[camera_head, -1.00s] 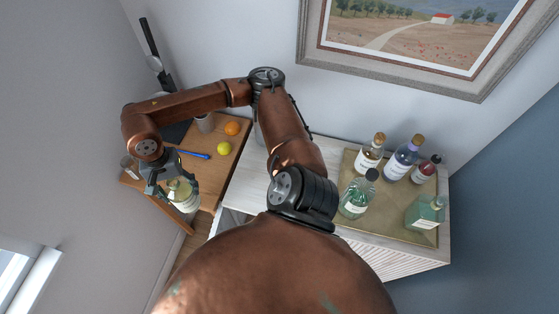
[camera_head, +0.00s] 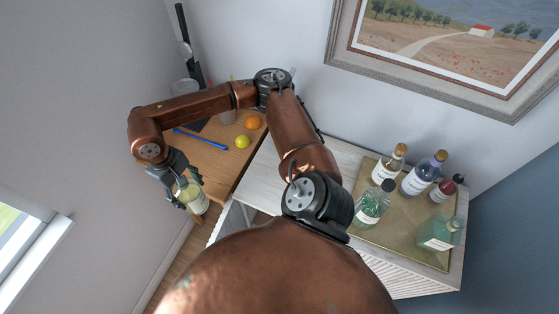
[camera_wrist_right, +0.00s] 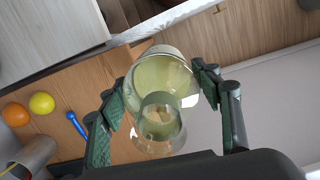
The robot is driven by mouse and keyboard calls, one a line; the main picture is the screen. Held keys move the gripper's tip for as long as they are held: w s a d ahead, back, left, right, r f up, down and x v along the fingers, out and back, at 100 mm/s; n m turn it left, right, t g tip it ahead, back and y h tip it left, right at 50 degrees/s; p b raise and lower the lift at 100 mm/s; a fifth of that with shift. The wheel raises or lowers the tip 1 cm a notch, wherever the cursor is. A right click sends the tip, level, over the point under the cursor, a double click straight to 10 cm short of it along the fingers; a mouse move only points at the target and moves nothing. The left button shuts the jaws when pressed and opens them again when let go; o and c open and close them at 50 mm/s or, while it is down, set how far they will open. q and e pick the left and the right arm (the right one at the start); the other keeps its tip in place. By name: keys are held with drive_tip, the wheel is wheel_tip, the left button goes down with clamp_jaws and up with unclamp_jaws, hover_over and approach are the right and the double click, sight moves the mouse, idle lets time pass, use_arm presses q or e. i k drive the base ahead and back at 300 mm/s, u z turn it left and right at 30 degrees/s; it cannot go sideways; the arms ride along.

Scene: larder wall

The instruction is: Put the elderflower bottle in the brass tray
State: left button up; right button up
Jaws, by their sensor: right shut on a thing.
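The elderflower bottle (camera_head: 195,197), clear with pale yellow-green contents and a light label, is held in my right gripper (camera_head: 180,188). In the wrist view the bottle (camera_wrist_right: 165,75) sits between the two green-padded fingers, which are shut on it. The bottle is tilted in the head view, beside the front edge of the wooden counter. The brass tray (camera_head: 400,230) lies on the white cabinet at the right, with several bottles standing in it. My left gripper is out of view.
The wooden counter (camera_head: 210,160) holds an orange (camera_head: 253,122), a lime-yellow fruit (camera_head: 242,142) and a blue pen-like item (camera_head: 225,147). A green bottle (camera_head: 371,205) and a square teal bottle (camera_head: 440,233) stand toward the tray's front. Bare tray shows between them.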

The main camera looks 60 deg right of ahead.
sight(399, 225)
drive_tip(key=z, duration=0.05)
drive_tip(key=k, duration=0.9)
drive_tip(key=u, duration=1.25)
drive_tip(key=i, duration=1)
drive_tip(key=z, duration=3.65)
